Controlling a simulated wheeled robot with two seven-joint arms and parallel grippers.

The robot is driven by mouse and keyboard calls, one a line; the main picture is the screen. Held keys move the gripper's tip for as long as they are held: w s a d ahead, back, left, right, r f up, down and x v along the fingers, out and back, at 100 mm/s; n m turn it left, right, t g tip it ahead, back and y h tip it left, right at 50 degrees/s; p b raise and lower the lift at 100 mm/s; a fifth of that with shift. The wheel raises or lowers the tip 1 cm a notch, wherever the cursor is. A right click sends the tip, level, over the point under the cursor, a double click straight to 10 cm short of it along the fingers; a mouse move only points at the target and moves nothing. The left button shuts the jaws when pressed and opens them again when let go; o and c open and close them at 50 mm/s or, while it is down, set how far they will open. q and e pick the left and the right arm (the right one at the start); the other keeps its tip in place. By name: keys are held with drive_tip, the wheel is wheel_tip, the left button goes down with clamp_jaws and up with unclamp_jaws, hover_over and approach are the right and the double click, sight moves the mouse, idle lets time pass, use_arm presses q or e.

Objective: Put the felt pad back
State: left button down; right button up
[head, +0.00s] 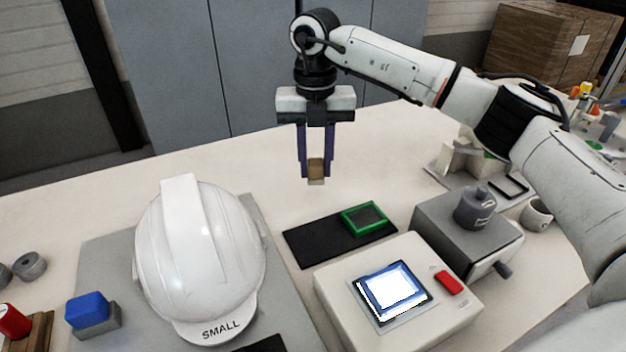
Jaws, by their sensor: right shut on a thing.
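My right gripper (316,168) hangs fingers-down above the table, behind the dark mat. It is shut on a small tan block with a paler lower part, which looks like the felt pad (316,171). The block is clear of the mat and of the helmet. The white helmet shell (200,245), marked SMALL on its brim, stands on a grey board (105,255) at the left. A green-framed dark pad (365,218) lies on the right part of the black mat (315,243). My left gripper is not in view.
A white device with a lit screen (395,287) and red button stands in front of the mat. Right of it is a grey box (440,225) with a dark bottle (475,208). A blue block (87,309) sits at left. The table behind the helmet is bare.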

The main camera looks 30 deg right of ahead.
sight(315, 181)
drive_tip(key=shift+f, duration=2.4)
drive_tip(key=o, duration=1)
wheel_tip(315, 181, up, 12)
drive_tip(key=shift+w+r, duration=0.1)
drive_tip(key=shift+r, duration=0.1)
